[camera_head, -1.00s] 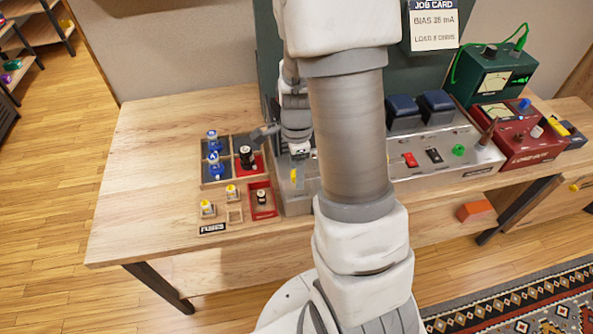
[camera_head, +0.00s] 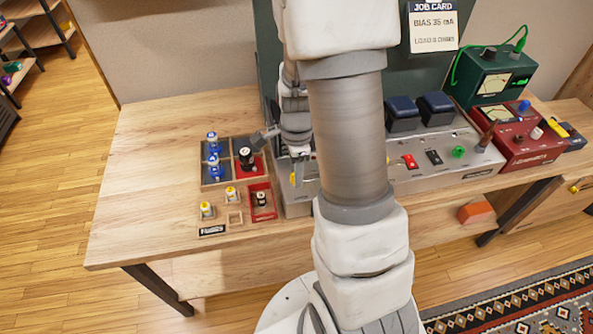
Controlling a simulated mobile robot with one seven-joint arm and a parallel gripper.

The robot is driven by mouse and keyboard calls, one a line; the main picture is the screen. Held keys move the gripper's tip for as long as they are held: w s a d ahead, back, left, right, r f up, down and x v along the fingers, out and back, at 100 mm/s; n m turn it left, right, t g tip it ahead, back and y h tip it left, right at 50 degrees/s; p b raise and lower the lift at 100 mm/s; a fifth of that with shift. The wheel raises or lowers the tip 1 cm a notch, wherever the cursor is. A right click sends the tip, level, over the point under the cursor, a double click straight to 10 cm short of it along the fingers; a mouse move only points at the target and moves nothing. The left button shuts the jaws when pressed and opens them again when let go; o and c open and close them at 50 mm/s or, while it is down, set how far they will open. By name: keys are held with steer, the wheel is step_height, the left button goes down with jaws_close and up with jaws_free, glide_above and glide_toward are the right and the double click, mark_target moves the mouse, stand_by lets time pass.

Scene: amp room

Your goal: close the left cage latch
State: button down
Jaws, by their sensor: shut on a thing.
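The amp chassis (camera_head: 300,209) is a grey metal box at the bench's middle, largely hidden behind my arm. A small yellow latch tab (camera_head: 293,179) shows at its left end. My gripper (camera_head: 297,172) points down there, with its narrow fingers at the yellow tab, and appears shut on it. The fingertips are small and partly merge with the tab, so the exact grip is hard to make out. The cage itself and the rest of the chassis top behind my arm are hidden.
A partitioned wooden tray (camera_head: 214,184) with blue, black and yellow-topped parts stands just left of the chassis. Two dark blue-topped transformers (camera_head: 403,112), a red meter box (camera_head: 520,135) and a green meter box (camera_head: 490,78) stand right. The bench's left end is bare.

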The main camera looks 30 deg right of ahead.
steer(key=n, duration=0.4)
steer(key=shift+n, duration=0.4)
steer(key=n+b, duration=0.1)
steer(key=n, duration=0.3)
steer(key=shift+n, duration=0.3)
steer(key=n, duration=0.4)
steer(key=shift+n+b, duration=0.3)
steer(key=shift+n, duration=1.8)
steer(key=c, duration=0.5)
jaws_free()
